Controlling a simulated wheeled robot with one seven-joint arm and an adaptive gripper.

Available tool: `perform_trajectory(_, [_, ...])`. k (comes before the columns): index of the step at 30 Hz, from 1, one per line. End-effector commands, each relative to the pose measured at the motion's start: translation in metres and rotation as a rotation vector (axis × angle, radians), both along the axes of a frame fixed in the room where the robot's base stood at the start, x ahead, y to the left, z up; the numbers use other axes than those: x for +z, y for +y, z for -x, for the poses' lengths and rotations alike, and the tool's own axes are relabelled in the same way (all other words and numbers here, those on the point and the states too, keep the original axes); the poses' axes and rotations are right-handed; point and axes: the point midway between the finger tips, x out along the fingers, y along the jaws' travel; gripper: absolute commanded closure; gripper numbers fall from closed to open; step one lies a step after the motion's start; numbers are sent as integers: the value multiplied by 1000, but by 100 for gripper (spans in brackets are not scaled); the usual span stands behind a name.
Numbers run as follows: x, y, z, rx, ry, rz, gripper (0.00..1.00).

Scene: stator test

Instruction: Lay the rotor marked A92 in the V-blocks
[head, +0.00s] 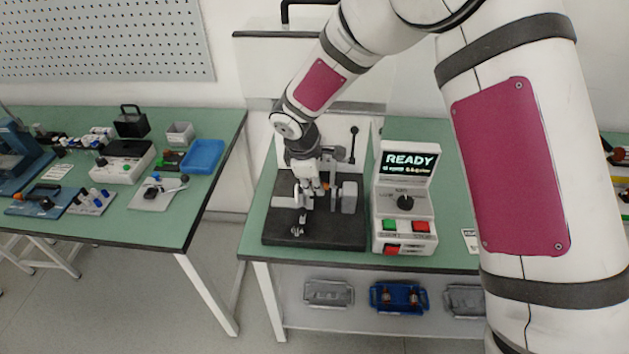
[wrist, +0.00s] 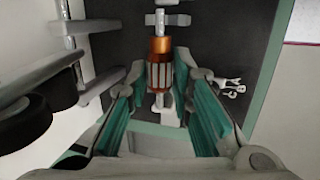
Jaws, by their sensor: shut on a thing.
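My gripper (head: 314,190) is low over the dark base plate (head: 275,225) of the test stand. In the wrist view, my gripper (wrist: 160,73) has its two fingers on either side of a rotor (wrist: 159,72), shut on it. The rotor has a copper winding, a striped core and a metal shaft. Its mark cannot be read. Grey supports, apparently the V-blocks (wrist: 166,19), show at the far end of the shaft. Whether the shaft rests in them or is just above cannot be told. In the head view the rotor is mostly hidden by my gripper.
A control box with a READY screen (head: 410,160) stands right of the plate. Grey stand parts (head: 349,196) rise close beside my gripper. A blue tray (head: 400,297) with small parts sits on the shelf below. The left bench holds a blue bin (head: 203,156) and tools.

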Motion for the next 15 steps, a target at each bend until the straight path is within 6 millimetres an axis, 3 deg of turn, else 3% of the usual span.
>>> perform_trajectory(15, [-15,0,-1,0,0,-1,100])
